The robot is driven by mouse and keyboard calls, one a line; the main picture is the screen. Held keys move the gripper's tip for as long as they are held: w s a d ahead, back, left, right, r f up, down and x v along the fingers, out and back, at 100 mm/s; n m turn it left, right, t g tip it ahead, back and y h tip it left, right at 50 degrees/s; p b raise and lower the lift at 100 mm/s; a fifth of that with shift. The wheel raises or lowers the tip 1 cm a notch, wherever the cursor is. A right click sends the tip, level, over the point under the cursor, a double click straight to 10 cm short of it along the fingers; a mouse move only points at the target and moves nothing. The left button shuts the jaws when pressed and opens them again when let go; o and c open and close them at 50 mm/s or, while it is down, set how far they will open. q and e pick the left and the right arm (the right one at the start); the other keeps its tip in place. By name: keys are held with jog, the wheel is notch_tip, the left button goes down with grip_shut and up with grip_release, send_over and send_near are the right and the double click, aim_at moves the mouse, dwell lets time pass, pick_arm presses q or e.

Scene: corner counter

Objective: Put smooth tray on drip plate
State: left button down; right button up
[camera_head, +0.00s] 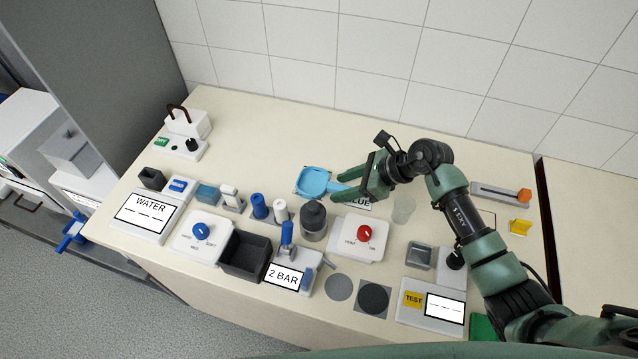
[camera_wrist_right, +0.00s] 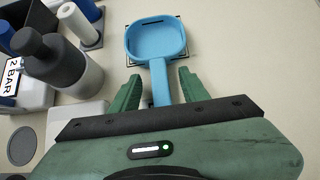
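A light-blue, shallow tray (camera_head: 313,180) with a straight handle lies on the counter. It also shows in the right wrist view (camera_wrist_right: 155,40), over a dark-outlined square marking. My right gripper (camera_head: 340,187) is open, its fingers on either side of the handle with gaps showing in the right wrist view (camera_wrist_right: 158,84). A smooth grey disc (camera_head: 338,287) and a dark textured disc on a grey square (camera_head: 374,298) lie near the front edge. I cannot tell which thing is the drip plate, nor be sure the blue tray is the smooth tray. My left gripper is not in view.
A dark grey bottle (camera_head: 313,221) stands just in front of the blue tray. A red-knob box (camera_head: 360,239), a translucent cup (camera_head: 403,209), a black bin (camera_head: 244,256) and a small grey square dish (camera_head: 420,257) stand nearby. The counter behind the tray is clear.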

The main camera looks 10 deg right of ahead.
grip_shut()
jog(key=shift+r, duration=0.15)
